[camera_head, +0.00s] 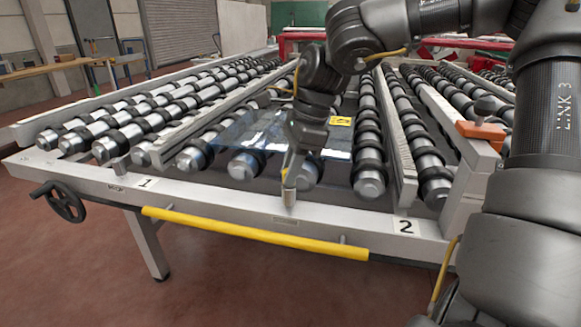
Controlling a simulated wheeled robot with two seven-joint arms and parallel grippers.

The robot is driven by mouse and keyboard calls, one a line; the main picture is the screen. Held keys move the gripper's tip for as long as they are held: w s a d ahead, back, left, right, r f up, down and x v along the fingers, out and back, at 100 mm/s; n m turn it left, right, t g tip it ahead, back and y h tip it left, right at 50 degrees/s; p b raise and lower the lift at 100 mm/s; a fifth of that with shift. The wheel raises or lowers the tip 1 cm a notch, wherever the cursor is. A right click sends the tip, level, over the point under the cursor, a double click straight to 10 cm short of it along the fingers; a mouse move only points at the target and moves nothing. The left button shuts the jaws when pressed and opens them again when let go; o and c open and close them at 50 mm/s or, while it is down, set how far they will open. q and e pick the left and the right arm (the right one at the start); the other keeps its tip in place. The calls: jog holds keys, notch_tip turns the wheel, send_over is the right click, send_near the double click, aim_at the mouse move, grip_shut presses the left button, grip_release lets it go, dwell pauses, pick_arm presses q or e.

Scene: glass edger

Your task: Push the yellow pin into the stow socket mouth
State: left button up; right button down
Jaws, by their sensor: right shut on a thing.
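My right gripper (289,178) reaches down from the upper right to the front rail, between the labels 1 and 2. It is shut on the yellow pin (284,174), of which only a small yellow part shows by the fingers. Right below the fingertips a short pale metal cylinder (289,197) stands at the rail; it looks like the stow socket. Its mouth is hidden by the fingertips, and I cannot tell whether the pin's tip is inside it. My left gripper is not in view.
The front rail (210,199) carries a long yellow bar (255,234) and a black handwheel (66,202). Roller rows (369,180) lie behind it, with a glass sheet (240,132) on them. An orange block (480,131) sits on the right side rail. Open floor lies in front.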

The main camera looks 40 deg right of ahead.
jog(key=shift+f, duration=0.25)
jog(key=c, duration=1.2)
grip_release()
jog(key=shift+o, duration=0.2)
jog(key=shift+r, duration=0.1)
jog(key=p+v, duration=0.1)
jog(key=v, duration=0.9)
jog(key=shift+r+p, duration=0.35)
jog(key=shift+s+d, duration=0.1)
